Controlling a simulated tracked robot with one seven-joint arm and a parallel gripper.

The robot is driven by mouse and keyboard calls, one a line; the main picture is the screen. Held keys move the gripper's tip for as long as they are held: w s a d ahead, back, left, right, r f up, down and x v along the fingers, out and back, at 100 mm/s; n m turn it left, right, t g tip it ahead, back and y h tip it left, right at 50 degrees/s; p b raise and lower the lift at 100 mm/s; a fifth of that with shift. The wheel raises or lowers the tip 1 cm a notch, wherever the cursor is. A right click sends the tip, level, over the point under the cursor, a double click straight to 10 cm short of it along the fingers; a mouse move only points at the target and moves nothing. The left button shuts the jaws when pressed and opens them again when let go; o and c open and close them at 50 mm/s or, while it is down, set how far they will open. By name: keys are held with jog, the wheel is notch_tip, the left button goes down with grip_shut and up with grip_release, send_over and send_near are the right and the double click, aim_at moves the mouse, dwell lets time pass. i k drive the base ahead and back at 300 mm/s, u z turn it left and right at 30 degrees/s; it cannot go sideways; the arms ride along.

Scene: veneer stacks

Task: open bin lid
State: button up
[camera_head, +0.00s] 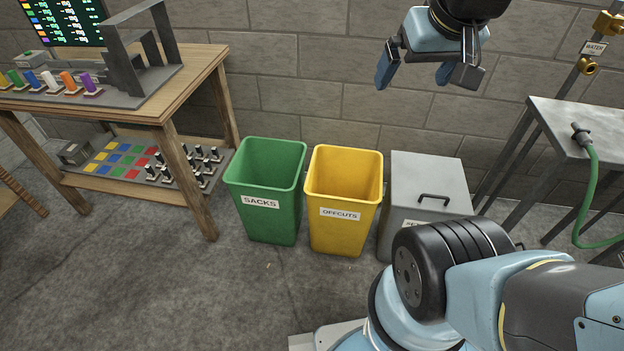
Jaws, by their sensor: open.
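A grey bin with a closed flat lid (412,167) stands on the floor by the wall, right of centre. A dark bar handle (434,197) sits on the lid toward its front. The bin's lower front and most of its label are hidden behind my arm. My gripper (418,82) is at the top of the picture, above and apart from the bin. Its two fingers are spread and nothing is between them.
An open green bin (264,222) labelled SACKS and an open yellow bin (340,232) labelled OFFCUTS stand left of the grey bin. A wooden workbench (165,92) is at left. A metal table (570,122) with a green hose (592,190) is at right. Floor in front is clear.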

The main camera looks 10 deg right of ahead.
aim_at(420, 181)
jog(key=z, duration=0.1)
jog(key=k, duration=0.5)
jog(key=z, duration=1.2)
jog(key=i, duration=0.9)
jog(key=u, duration=1.15)
